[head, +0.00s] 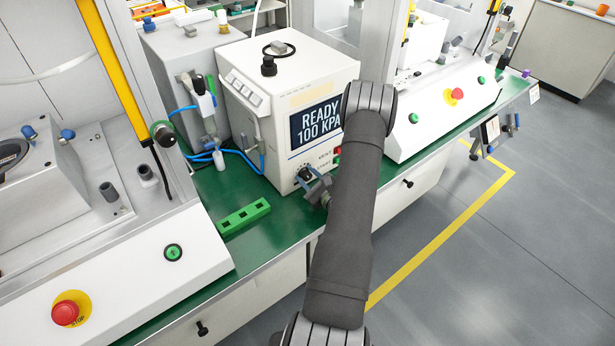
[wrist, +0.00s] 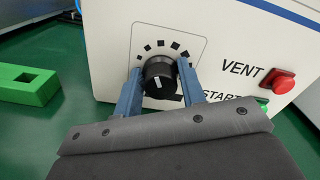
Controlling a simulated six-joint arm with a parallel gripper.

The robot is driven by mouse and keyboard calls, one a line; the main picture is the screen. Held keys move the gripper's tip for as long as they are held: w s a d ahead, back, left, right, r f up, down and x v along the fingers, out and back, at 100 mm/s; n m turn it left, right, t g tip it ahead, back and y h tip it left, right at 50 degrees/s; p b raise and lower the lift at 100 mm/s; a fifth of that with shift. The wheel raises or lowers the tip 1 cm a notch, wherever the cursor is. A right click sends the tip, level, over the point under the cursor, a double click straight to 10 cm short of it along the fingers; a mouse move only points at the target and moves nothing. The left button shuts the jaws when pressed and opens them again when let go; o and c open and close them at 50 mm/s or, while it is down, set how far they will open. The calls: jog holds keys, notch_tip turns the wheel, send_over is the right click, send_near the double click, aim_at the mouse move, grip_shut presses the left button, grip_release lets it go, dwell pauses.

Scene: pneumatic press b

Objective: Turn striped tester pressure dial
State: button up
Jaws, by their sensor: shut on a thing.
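The tester (head: 289,100) is a white box on the green bench, with a blue stripe and a screen (head: 318,121) reading "READY 100 KPA". Its pressure dial (wrist: 159,75) is a black knob with a white pointer line, ringed by dark marks of growing size. The pointer is close to upright in the wrist view. My gripper (wrist: 159,80) has its two blue fingers on either side of the knob, shut on it. In the head view my gripper (head: 316,186) is at the lower front of the tester, and my arm covers part of that face.
A red VENT button (wrist: 279,82) sits right of the dial, with a green START button (wrist: 262,104) partly hidden below it. A green slotted block (head: 243,217) lies on the bench left of the gripper. Blue tubing (head: 238,154) runs along the tester's left side.

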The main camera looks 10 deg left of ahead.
jog(key=shift+n, duration=1.6)
jog(key=o, duration=1)
jog(key=shift+s+d, duration=0.1)
jog(key=v, duration=1.7)
jog(key=shift+s+r, duration=0.1)
